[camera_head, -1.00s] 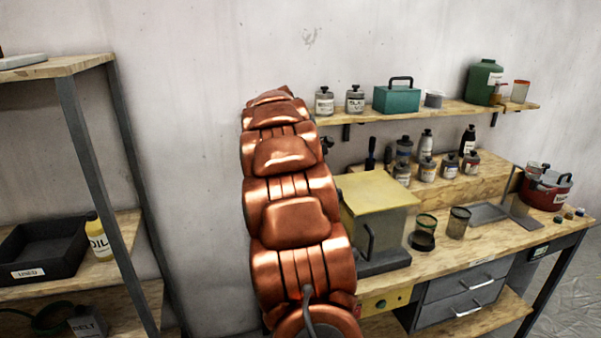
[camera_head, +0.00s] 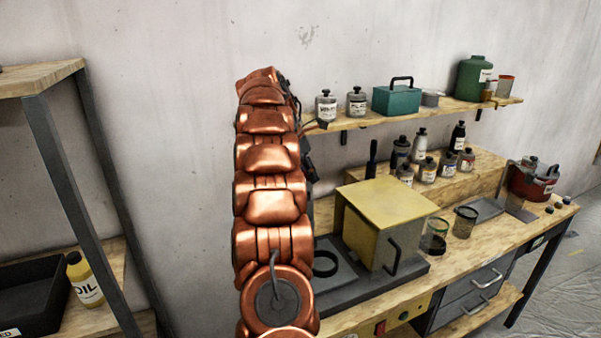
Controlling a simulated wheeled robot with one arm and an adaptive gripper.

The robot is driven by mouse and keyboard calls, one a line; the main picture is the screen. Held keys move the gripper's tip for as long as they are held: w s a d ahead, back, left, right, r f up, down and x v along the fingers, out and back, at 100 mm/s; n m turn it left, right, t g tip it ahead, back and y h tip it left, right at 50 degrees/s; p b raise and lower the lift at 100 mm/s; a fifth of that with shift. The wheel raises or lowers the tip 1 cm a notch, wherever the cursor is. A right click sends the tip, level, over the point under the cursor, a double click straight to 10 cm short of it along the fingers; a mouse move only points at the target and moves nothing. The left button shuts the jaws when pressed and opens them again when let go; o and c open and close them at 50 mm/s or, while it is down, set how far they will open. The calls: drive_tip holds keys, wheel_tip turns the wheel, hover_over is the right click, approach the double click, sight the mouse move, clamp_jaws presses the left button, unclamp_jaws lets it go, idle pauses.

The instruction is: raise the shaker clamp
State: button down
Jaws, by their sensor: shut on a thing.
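My copper arm rises through the middle of the view and hides what stands behind it. My gripper's fingertips do not show. Small dark parts stick out at the arm's right edge near the upper shelf, and I cannot tell what they are. Just right of the arm, a low dark grey base (camera_head: 350,287) lies on the bench with a black ring (camera_head: 325,264) on it. A yellow box (camera_head: 383,222) with a dark handle stands at the base's right part. I cannot make out the shaker clamp; it may be behind my arm.
The wooden bench (camera_head: 385,308) carries two mesh-sided cups, a tray, several bottles and a red pot (camera_head: 533,180). A wall shelf (camera_head: 455,108) above holds a teal box (camera_head: 396,99) and jars. A rack (camera_head: 60,165) with an oil bottle (camera_head: 84,279) stands at left.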

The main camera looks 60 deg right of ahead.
drive_tip(key=shift+w+d+f, duration=0.1)
drive_tip(key=shift+w, duration=0.05)
idle(0.3)
drive_tip(key=c, duration=0.8)
unclamp_jaws()
drive_tip(key=shift+w+r, duration=0.25)
drive_tip(key=shift+r, duration=0.3)
drive_tip(key=w+a, duration=0.2)
drive_tip(key=w, duration=0.1)
drive_tip(key=w+a, duration=0.5)
drive_tip(key=w, duration=0.1)
drive_tip(key=shift+w+a, duration=0.2)
drive_tip(key=shift+a, duration=0.15)
